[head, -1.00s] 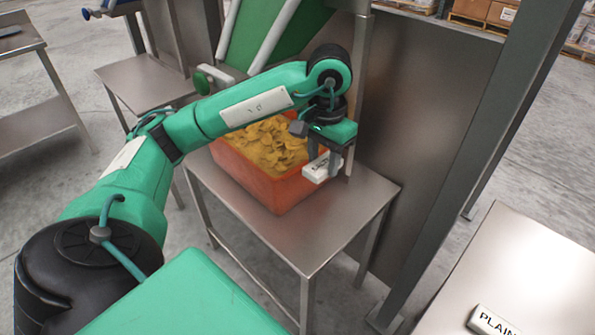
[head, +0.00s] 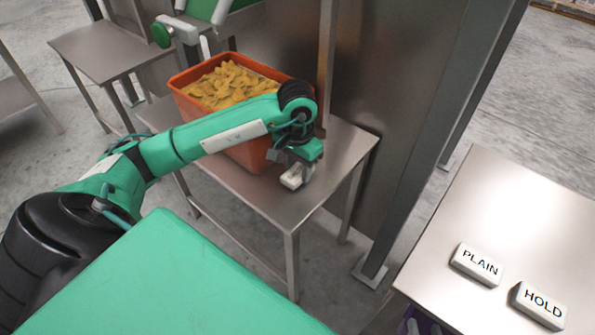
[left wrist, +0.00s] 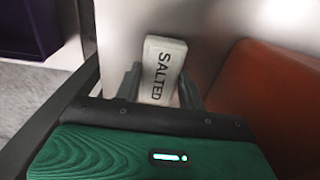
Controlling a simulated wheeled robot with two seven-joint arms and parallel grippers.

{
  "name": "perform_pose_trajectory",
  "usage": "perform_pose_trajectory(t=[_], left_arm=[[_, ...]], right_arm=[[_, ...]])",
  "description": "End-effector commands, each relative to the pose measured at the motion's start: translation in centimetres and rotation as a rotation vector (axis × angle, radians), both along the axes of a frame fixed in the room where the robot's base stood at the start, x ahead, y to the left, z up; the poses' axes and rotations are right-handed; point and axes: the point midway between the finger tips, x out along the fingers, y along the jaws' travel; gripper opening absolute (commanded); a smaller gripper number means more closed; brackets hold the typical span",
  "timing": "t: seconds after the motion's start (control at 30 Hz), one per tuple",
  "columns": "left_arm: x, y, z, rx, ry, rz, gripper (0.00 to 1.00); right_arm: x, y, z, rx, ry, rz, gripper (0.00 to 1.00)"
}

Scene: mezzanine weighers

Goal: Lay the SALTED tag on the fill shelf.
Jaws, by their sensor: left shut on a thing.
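The SALTED tag (head: 292,179) is a small white block with dark lettering. My left gripper (head: 297,174) is shut on it, over the steel fill shelf (head: 340,160) in the head view, at the front right of an orange crate (head: 190,115). In the left wrist view the tag (left wrist: 160,72) sits between the two fingers with SALTED readable. The crate's wall (left wrist: 270,85) is close on the right there. I cannot tell whether the tag touches the shelf. My right gripper is not in view.
The crate is full of yellow chips and takes up the shelf's back left. The shelf's front right is bare. A steel upright (head: 328,60) stands behind. A PLAIN tag (head: 477,264) and a HOLD tag (head: 538,305) lie on a steel table (head: 500,210) at right.

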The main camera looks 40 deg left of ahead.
Motion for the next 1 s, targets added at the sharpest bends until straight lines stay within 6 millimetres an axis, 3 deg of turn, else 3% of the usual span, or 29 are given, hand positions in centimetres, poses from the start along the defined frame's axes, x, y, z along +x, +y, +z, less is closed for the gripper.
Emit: perform_pose_trajectory(t=[0.1,0.67,0.7,0.77,0.8,1.0], left_arm=[[0.0,0.0,-1.2,0.0,0.0,0.0,0.18],[0.0,0.0,-1.5,0.001,-0.002,0.0,0.18],[0.0,0.0,-1.4,0.0,-0.002,0.0,0.46],[0.0,0.0,-1.4,0.0,-0.002,0.0,0.58],[0.0,0.0,-1.4,0.0,-0.001,0.0,0.62],[0.0,0.0,-1.4,0.0,-0.001,0.0,0.62]], right_arm=[[0.0,0.2,0.0,0.012,-0.017,0.001,0.36],[0.5,0.4,0.7,0.034,-0.075,-0.007,0.36],[0.5,0.4,0.9,0.037,-0.081,-0.008,0.36],[0.5,0.4,0.9,0.037,-0.079,-0.007,0.36],[0.5,0.4,0.9,0.036,-0.078,-0.007,0.36],[0.5,0.4,0.9,0.036,-0.077,-0.007,0.36]])
